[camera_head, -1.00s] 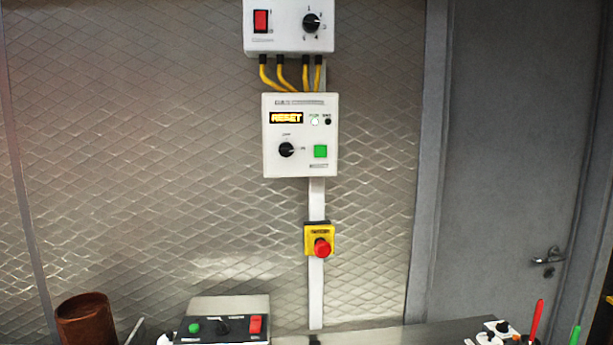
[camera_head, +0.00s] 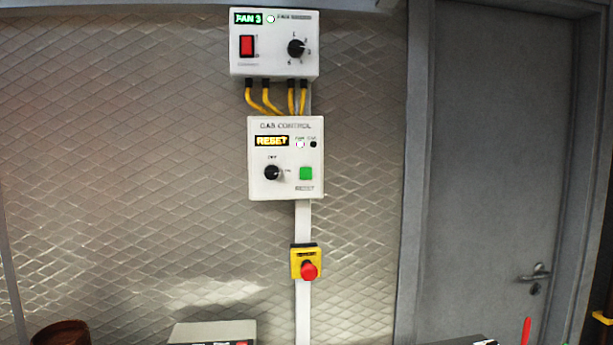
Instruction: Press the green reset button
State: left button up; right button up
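A black knob (camera_head: 272,172) sits left of the button. Neither of my grippers is in view.
A fan box (camera_head: 275,62) with a red switch hangs above, joined by yellow cables. A red emergency knob (camera_head: 309,271) on a yellow base is below. A grey door (camera_head: 490,150) is at right. A brown pot (camera_head: 60,333) and a control unit (camera_head: 212,331) show at the bottom edge.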

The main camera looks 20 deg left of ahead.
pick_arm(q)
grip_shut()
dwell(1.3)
